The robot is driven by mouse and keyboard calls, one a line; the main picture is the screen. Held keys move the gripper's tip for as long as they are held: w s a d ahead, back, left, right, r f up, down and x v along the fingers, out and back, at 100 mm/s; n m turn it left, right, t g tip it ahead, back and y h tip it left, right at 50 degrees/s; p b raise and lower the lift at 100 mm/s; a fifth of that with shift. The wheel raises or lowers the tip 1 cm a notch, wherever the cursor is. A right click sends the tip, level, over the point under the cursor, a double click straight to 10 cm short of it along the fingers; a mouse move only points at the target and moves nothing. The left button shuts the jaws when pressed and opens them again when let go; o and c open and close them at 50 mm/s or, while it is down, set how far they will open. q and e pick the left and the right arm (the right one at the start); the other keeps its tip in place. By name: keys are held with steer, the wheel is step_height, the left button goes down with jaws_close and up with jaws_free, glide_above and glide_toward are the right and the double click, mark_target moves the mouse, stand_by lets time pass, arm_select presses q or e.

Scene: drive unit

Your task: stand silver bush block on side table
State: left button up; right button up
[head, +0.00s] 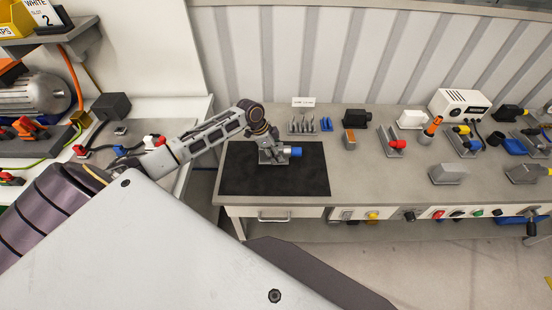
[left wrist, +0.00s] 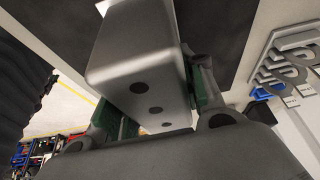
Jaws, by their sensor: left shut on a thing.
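The silver bush block (left wrist: 128,48) fills the middle of the left wrist view. It is a grey, round-edged block with several dark holes along one face. My left gripper (head: 271,153) is shut on it, with green-padded fingers on both sides. In the head view the gripper is over the black mat (head: 240,180) on a grey-topped table (head: 385,172), and most of the block is hidden there. A blue cylinder (head: 296,151) shows beside the gripper; I cannot tell what it belongs to. Whether the block touches the mat is unclear. My right gripper is not in view.
Behind the mat are a tool rack (head: 302,127), blue pieces (head: 326,124) and a small orange-topped box (head: 349,139). A red-knobbed part (head: 397,145) and a white device (head: 458,104) stand further right. The mat's left and front parts are clear. A cluttered bench (head: 185,185) stands left.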

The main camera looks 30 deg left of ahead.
arm_select(q)
steer(key=shift+f, duration=1.7)
steer(key=shift+f, duration=0.15)
steer(key=o, duration=1.2)
steer(key=shift+s+a+r, duration=0.15)
steer(key=shift+a+r, duration=0.05)
steer(key=shift+r, duration=0.4)
steer(key=b+v, duration=0.1)
steer(key=v, duration=0.8)
steer(key=shift+r, duration=0.2)
steer(key=shift+s+a+r, duration=0.15)
steer(key=shift+s+r, duration=0.05)
steer(key=shift+r, duration=0.45)
